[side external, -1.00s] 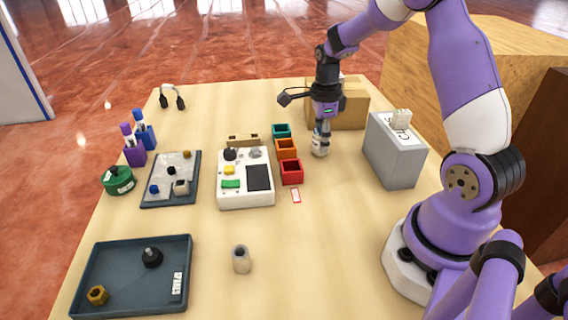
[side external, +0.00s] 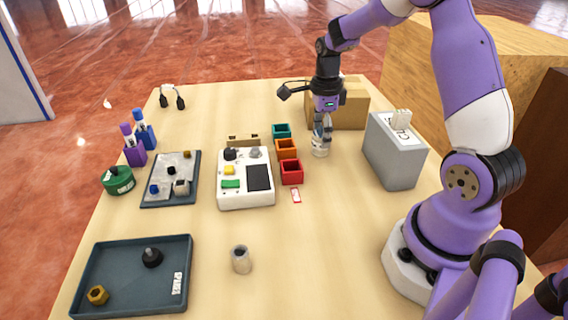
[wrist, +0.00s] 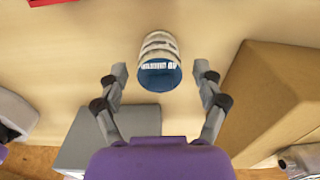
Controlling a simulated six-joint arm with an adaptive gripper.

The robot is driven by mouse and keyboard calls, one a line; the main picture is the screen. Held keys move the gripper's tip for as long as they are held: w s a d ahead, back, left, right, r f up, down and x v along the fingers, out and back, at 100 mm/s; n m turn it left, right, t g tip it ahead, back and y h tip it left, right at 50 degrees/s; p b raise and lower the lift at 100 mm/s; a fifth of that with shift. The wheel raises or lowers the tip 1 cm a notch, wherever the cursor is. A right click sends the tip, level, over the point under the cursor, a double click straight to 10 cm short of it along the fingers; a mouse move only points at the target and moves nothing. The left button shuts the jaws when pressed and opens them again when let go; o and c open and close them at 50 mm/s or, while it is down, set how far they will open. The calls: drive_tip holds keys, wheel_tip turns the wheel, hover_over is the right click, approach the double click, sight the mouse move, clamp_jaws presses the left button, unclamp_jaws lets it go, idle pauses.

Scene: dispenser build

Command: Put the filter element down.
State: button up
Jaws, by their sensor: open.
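The filter element, a short white and grey cylinder (side external: 319,150), stands on the table to the right of the orange and red bins. In the wrist view my gripper (wrist: 160,73) is open, with one finger on each side of the filter element and visible gaps between.
Teal (side external: 281,130), orange (side external: 286,149) and red (side external: 291,172) bins stand left of the filter element. A cardboard box (side external: 352,108) is behind it and a grey box (side external: 395,158) to its right. A beige hollow cylinder (side external: 241,260) stands at the front; table around it is clear.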

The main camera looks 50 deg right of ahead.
sight(322, 127)
wheel_tip(322, 127, up, 10)
drive_tip(key=s+a+r+n+t, duration=0.2)
drive_tip(key=s+a+n, duration=0.3)
drive_tip(key=n, duration=0.8)
drive_tip(key=s+a+r+n+t, duration=0.1)
drive_tip(key=s+a+n+t, duration=0.2)
drive_tip(key=a+n, duration=0.8)
drive_tip(key=s+n, duration=0.2)
drive_tip(key=n, duration=0.1)
drive_tip(key=shift+a+r+t, duration=0.15)
drive_tip(key=shift+r+t, duration=0.15)
drive_tip(key=shift+r, duration=0.1)
